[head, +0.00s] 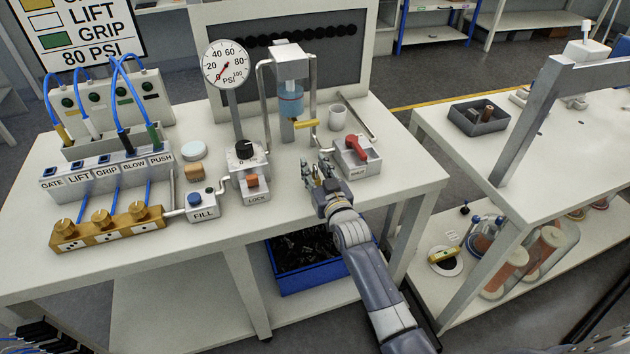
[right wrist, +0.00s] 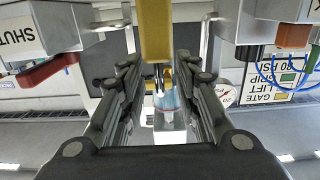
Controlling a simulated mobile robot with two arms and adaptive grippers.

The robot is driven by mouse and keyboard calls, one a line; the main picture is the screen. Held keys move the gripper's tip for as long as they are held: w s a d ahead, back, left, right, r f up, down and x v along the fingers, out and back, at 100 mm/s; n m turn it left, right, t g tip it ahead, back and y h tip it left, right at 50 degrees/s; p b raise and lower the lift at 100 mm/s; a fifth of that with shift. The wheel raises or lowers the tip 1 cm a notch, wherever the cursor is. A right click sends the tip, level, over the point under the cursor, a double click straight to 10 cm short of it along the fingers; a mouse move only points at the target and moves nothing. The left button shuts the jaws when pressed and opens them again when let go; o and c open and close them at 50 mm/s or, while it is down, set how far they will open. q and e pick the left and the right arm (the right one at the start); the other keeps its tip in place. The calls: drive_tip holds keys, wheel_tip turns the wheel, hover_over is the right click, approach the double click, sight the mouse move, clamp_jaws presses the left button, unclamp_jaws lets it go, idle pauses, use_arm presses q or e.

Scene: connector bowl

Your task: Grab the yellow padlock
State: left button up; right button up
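The yellow padlock (right wrist: 155,32) shows large at the top middle of the right wrist view, with its metal shackle below the body in the picture. In the head view only a small bit of yellow (head: 318,183) shows at my right gripper (head: 318,172), mostly hidden by the fingers. My right gripper also shows in the right wrist view (right wrist: 165,80). Its fingers are spread, one on each side of the padlock's line, with visible gaps. They do not appear to touch it. My left gripper is not in view.
The red-handled SHUT box (head: 357,155) stands close right of the gripper, and the LOCK box (head: 251,186) to its left. A glass cylinder with blue liquid (head: 290,100) stands behind, with a white cup (head: 337,117) beside it. A blue bin (head: 315,272) sits below the table.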

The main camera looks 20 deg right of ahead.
drive_tip(key=shift+c, duration=0.2)
clamp_jaws()
drive_tip(key=shift+r, duration=0.25)
